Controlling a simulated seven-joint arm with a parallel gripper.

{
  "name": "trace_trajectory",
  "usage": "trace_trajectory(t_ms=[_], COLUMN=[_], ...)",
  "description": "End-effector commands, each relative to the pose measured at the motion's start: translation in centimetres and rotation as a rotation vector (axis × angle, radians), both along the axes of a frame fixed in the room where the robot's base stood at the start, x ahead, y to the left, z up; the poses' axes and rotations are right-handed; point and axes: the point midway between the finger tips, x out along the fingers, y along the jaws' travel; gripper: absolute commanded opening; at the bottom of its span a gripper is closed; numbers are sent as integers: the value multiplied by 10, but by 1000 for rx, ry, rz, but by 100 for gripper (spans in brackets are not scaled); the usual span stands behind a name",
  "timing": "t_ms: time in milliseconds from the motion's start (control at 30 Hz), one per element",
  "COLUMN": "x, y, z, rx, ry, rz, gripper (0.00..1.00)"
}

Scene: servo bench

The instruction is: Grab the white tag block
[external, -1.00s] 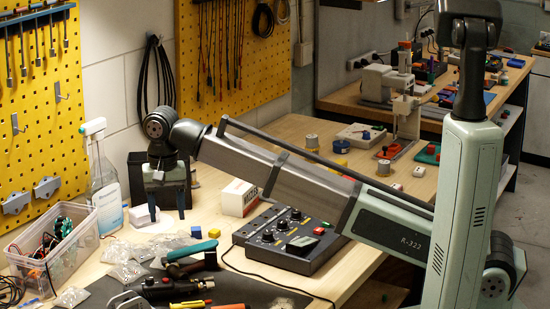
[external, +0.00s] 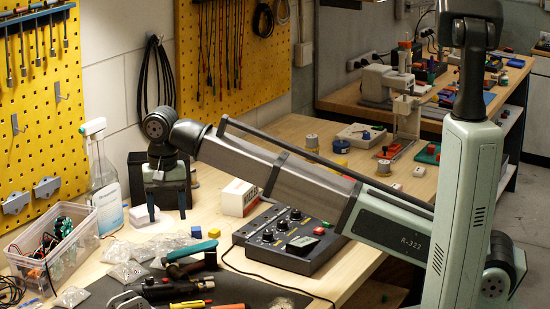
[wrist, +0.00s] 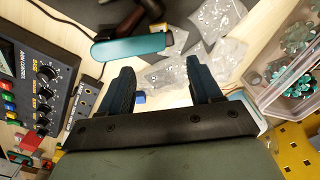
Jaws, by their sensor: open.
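I cannot tell for certain which thing is the white tag block. A flat white piece lies on the bench under my gripper, partly hidden by the fingers; it shows as a pale patch (wrist: 180,98) between them in the wrist view. My gripper (external: 168,213) points down with its fingers apart and nothing between them; in the wrist view its fingers (wrist: 162,85) stand above the bench. A small blue block (wrist: 139,98) shows near the left finger. A larger white box with red and dark lettering (external: 236,199) stands to the right of my gripper.
A dark control box (external: 290,240) stands on the right. A clear bin of parts (external: 58,250) is on the left, beside a spray bottle (external: 104,180). Clear bags (external: 125,271), a teal-handled tool (external: 190,250) and other tools lie in front.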

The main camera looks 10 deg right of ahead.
Motion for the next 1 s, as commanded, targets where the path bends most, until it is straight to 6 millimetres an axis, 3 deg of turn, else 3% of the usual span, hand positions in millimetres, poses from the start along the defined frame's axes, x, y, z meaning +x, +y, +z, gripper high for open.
trace_trajectory(t_ms=[167, 367, 700, 1000], x=[18, 81, 196, 279], y=[-9, -49, -149, -254], z=[0, 0, 1, 2], rx=[0, 0, 1, 2], ry=[0, 0, -1, -2], rz=[-27, -129, -335, -516], gripper=[64, 64, 64, 64])
